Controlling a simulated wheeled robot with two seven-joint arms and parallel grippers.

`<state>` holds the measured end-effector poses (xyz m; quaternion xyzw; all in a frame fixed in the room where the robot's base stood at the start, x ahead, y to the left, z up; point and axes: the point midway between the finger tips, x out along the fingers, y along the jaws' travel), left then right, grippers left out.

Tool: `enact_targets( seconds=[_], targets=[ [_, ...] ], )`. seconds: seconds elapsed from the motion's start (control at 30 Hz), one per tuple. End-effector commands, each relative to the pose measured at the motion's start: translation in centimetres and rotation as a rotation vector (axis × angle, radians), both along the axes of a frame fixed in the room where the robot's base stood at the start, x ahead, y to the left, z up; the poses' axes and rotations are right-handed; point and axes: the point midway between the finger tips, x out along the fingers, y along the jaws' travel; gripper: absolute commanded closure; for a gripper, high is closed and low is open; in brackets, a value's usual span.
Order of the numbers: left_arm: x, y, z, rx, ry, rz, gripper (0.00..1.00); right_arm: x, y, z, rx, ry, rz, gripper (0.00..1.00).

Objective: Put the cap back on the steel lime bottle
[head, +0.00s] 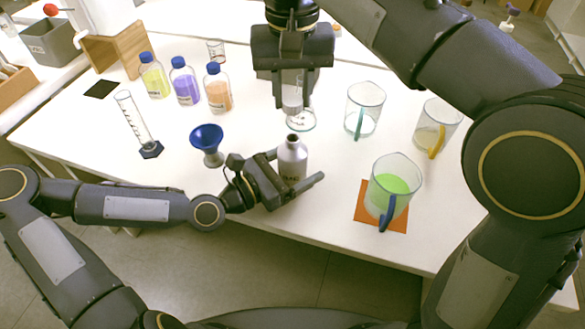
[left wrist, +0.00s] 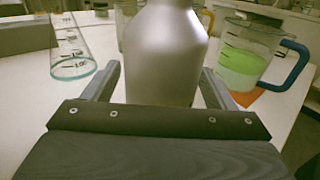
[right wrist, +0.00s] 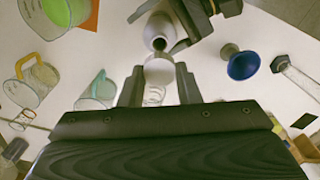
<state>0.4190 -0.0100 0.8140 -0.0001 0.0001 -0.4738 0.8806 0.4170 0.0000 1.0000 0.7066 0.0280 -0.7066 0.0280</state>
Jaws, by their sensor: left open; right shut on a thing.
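The steel bottle (head: 292,160) stands upright on the white table near its front edge, its narrow mouth uncovered; its label is too small to read. My left gripper (head: 296,172) is open, with its fingers on either side of the bottle. The bottle also fills the middle of the left wrist view (left wrist: 166,50), with its top cut off. My right gripper (head: 293,106) is above the table behind the bottle, shut on a pale rounded piece that looks like the cap (right wrist: 158,70). In the right wrist view the bottle's open mouth shows just beyond the cap.
A green-filled beaker (head: 400,178) stands on an orange mat (head: 365,205) right of the bottle. Two more beakers (head: 364,112) (head: 438,122) are behind it. A blue funnel (head: 207,136), a glass cylinder (head: 133,118) and several blue-capped bottles (head: 185,85) stand to the left.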

Motion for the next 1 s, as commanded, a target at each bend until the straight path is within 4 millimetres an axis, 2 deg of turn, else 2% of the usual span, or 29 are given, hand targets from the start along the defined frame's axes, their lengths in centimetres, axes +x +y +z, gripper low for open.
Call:
enact_targets(
  seconds=[0.13,0.63,0.77,1.0],
  targets=[
    [0.0,0.0,0.0,0.0,0.0,0.0,0.23,0.0,0.0,0.0,0.0,0.0,0.0,0.91],
    [0.0,0.0,0.0,0.0,0.0,0.0,0.88,0.0,0.0,0.0,0.0,0.0,0.0,0.91],
    [0.0,0.0,0.0,0.0,0.0,0.0,0.88,0.0,0.0,-0.7,-0.001,0.001,0.0,0.91],
    [0.0,0.0,0.0,0.0,0.0,0.0,0.88,-0.1,0.0,-4.2,-0.002,0.003,0.0,0.91]
  ],
)
